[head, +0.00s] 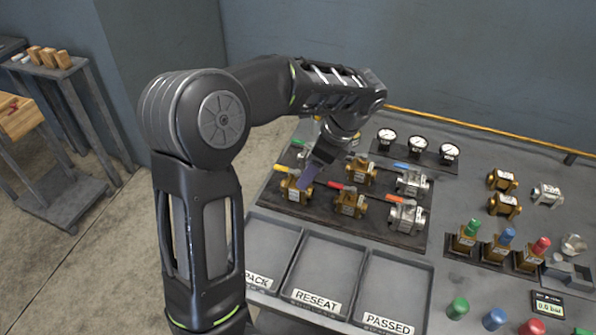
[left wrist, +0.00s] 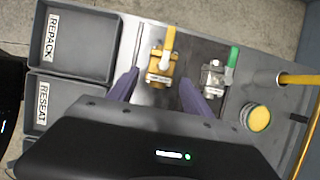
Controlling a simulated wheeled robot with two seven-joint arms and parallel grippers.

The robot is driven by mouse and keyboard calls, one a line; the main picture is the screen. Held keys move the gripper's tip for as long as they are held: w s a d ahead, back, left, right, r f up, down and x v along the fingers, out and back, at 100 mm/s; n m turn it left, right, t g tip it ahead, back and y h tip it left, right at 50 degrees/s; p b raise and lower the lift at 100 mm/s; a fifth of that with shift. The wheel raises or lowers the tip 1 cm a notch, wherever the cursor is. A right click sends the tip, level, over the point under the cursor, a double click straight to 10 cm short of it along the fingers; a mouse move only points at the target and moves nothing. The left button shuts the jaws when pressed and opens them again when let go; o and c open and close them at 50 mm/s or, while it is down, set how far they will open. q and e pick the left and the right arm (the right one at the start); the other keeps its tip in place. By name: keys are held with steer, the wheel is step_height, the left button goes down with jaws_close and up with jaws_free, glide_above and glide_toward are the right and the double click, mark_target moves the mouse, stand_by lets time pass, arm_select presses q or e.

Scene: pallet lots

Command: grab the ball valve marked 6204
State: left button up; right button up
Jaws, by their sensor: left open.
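Several ball valves stand on a dark board on the bench, with coloured lever handles. In the head view I see a brass valve with a yellow handle (head: 291,189), brass valves with red handles (head: 349,204), and silver valves with orange (head: 406,216) and blue (head: 412,182) handles. Their tags are too small to read, so I cannot tell which is 6204. My left gripper (head: 312,178) is open above the board's left part. In the left wrist view its fingertips (left wrist: 158,80) point toward the yellow-handled brass valve (left wrist: 160,66); a silver valve with a green handle (left wrist: 214,77) is beside it.
Grey trays marked RESEAT (head: 325,265) and PASSED (head: 392,285) line the front, with another partly hidden by my arm. Gauges (head: 418,148) stand behind the board. Loose fittings and coloured-topped parts (head: 500,240) are at right. A yellow round cap (left wrist: 257,118) shows in the wrist view.

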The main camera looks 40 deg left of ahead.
arm_select(q)
steer(key=shift+w+a, duration=0.1)
steer(key=shift+x, duration=1.3)
steer(key=shift+p+x, duration=0.6)
steer(key=shift+x, duration=2)
jaws_close()
